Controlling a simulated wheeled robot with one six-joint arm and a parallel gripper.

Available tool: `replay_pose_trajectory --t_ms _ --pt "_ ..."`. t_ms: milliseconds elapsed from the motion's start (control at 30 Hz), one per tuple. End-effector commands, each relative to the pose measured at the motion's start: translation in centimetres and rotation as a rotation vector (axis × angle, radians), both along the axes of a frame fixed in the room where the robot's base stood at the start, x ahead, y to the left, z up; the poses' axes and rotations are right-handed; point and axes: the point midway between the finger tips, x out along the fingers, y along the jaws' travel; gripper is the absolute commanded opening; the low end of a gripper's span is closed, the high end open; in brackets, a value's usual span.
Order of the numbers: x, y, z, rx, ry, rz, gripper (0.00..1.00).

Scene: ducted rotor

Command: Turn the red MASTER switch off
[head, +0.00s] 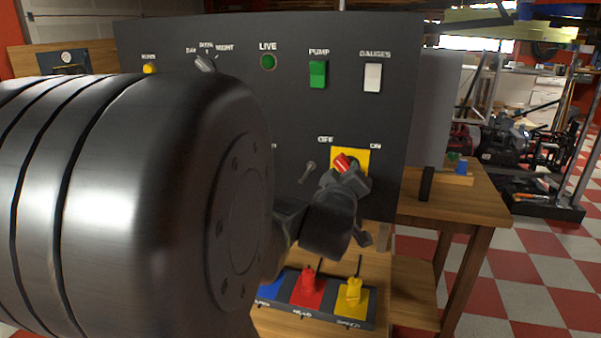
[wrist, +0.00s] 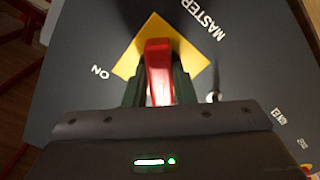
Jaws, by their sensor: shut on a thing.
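The red MASTER switch handle (head: 342,162) sits on a yellow plate (head: 363,156) on the dark upright panel (head: 220,32). OFF is printed at the plate's upper left and ON at its right. In the head view the visible red end leans to the upper left, toward OFF. My gripper (head: 347,178) is at the plate, its jaws closed around the handle. In the wrist view the red handle (wrist: 158,68) is between the two fingers of my gripper (wrist: 158,88), over the yellow plate (wrist: 190,52). Part of the handle is hidden by the jaws.
A small metal toggle (head: 308,171) is close left of my gripper. A green PUMP switch (head: 318,74) and white GAUGES switch (head: 372,77) are above. A box with red (head: 308,285) and yellow (head: 353,294) levers stands below. My arm hides the panel's left part.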

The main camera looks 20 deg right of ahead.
Motion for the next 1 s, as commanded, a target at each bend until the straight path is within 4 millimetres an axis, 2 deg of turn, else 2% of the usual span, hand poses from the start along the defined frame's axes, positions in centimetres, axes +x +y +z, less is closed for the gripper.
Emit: replay_pose_trajectory --t_ms 533,567,667,1000 --pt "0.01 0.0 0.06 -0.025 0.013 0.0 0.01" --pt "0.01 0.0 0.06 -0.025 0.013 0.0 0.26" --pt "0.01 0.0 0.05 -0.025 0.013 0.0 0.45" --pt "-0.18 0.12 0.06 -0.023 0.013 0.001 0.45"
